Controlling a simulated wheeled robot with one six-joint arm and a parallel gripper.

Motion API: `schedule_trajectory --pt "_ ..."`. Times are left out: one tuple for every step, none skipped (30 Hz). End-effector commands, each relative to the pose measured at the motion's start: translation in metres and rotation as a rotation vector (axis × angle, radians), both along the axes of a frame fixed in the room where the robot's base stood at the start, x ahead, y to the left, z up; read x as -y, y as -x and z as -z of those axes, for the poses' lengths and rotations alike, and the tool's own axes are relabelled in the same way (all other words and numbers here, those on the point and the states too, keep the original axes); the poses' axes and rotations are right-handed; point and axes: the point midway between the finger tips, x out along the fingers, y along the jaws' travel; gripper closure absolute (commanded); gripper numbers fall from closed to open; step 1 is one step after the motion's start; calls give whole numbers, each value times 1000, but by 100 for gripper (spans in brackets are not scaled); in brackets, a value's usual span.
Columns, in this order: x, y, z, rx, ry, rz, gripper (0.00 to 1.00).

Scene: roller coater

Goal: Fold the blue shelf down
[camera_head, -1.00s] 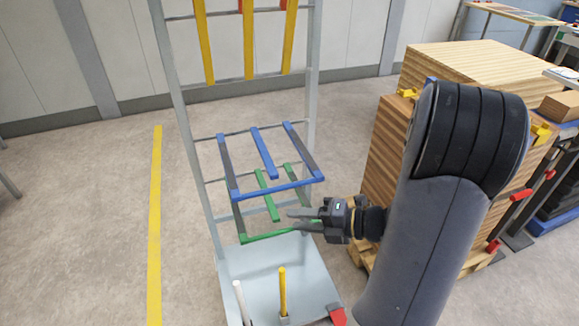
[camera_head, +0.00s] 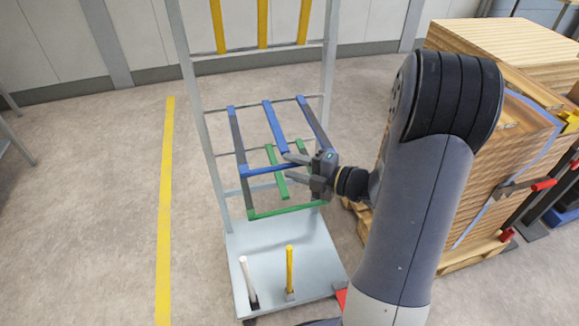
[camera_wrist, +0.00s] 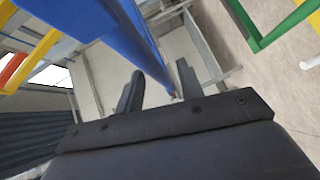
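The blue shelf (camera_head: 258,170) is an open frame with blue bars, sticking out from the upright grey rack. My gripper (camera_head: 286,167) is at the right part of its front bar, with its fingers apart and pointing left. One finger shows near the height of the bar and one below it. In the wrist view, a blue bar (camera_wrist: 128,33) runs close past the fingertips of my gripper (camera_wrist: 160,80). I cannot tell whether the fingers touch it. My gripper hides part of the bar's right end.
A green shelf frame (camera_head: 270,212) sticks out just below the blue one. Yellow bars (camera_head: 262,22) stand upright higher on the rack. A white post (camera_head: 246,278) and a yellow post (camera_head: 290,268) rise from the base plate (camera_head: 318,262). Stacked wooden boards (camera_head: 480,150) stand at the right.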

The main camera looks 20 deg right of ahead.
Motion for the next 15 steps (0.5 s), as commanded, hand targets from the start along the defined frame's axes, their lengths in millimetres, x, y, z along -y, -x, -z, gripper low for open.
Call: schedule_trajectory --pt "-4 -4 2 0 0 -2 64" --pt "-6 -5 2 -1 0 -2 64" --pt "-8 -7 2 0 0 -2 64" --pt "-9 -8 2 0 0 -2 64" --pt "-10 -9 2 0 0 -1 64" --pt "-10 -10 2 1 -1 -1 64" --pt "-11 -10 2 1 -1 -1 64" --pt "-11 -11 2 1 -1 0 64" --pt "-11 -11 2 0 0 0 64" --pt "-11 -11 2 0 0 0 64" --pt "-11 -11 2 0 0 0 64" --pt "-11 -11 2 0 0 0 64" --pt "-11 -11 2 0 0 0 64" --pt "-11 -11 2 0 0 0 64" --pt "-11 -11 2 0 0 0 64"
